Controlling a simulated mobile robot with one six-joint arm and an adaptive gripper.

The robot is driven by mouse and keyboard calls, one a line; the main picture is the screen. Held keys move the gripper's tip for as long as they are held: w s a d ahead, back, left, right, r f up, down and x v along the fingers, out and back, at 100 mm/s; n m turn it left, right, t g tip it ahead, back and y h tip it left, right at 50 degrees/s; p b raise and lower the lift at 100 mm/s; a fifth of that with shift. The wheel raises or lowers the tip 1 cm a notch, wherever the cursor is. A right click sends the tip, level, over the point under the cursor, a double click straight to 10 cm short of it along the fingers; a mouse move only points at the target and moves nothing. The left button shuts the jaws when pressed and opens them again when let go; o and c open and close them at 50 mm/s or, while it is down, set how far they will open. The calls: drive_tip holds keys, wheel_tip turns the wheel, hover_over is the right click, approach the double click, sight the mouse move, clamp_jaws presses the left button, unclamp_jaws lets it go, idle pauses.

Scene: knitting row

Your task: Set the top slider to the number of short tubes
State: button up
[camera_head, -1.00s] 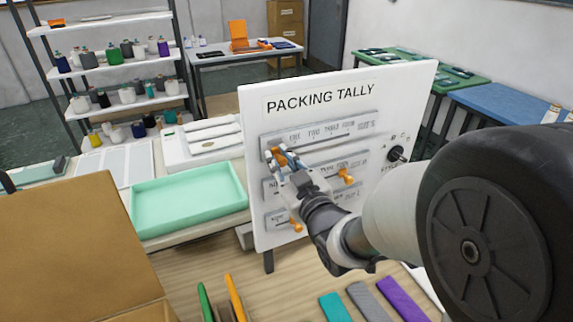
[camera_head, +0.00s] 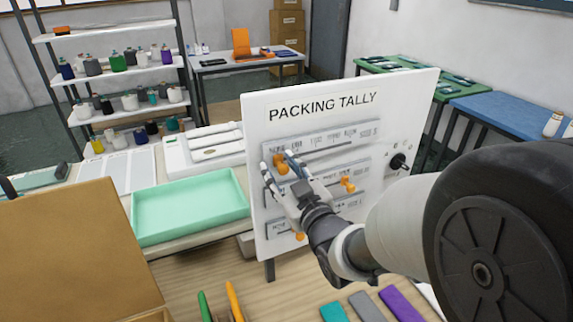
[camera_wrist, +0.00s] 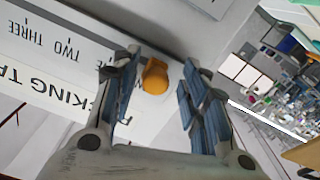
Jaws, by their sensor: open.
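The white PACKING TALLY board (camera_head: 345,85) stands upright with three slider panels. The top slider's orange knob (camera_head: 281,163) is at the left end of its slot, left of the number words. My gripper (camera_head: 279,170) is open at this knob. In the wrist view the knob (camera_wrist: 155,76) is between the spread fingers, closer to the left one, with a gap on the right. The words TWO and THREE show on the panel (camera_wrist: 50,42) there. The middle knob (camera_head: 348,184) and the lower knob (camera_head: 300,236) are clear of my gripper. I cannot identify any short tubes.
A black dial (camera_head: 398,161) is on the board's right side. An empty mint tray (camera_head: 190,208) lies left of the board, and an open cardboard box (camera_head: 75,245) is at lower left. Teal, grey and purple strips (camera_head: 400,303) lie in front. My arm covers the lower right.

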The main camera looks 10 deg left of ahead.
drive_tip(key=v, duration=0.7)
drive_tip(key=shift+s, duration=0.15)
drive_tip(key=shift+d, duration=0.1)
drive_tip(key=s+d+f+m+g+h, duration=0.25)
drive_tip(key=d+m+h, duration=0.5)
drive_tip(key=d, duration=0.85)
drive_tip(key=s+d+f+m+g+h, duration=0.1)
drive_tip(key=s+d+g, duration=0.2)
drive_tip(key=s, duration=0.7)
drive_tip(key=s+d+m+g+h, duration=0.2)
drive_tip(key=s+d+g, duration=0.2)
drive_tip(key=s, duration=0.7)
drive_tip(key=shift+d+f, duration=0.25)
drive_tip(key=shift+f, duration=0.1)
drive_tip(key=shift+w, duration=0.1)
drive_tip(key=shift+c, duration=0.2)
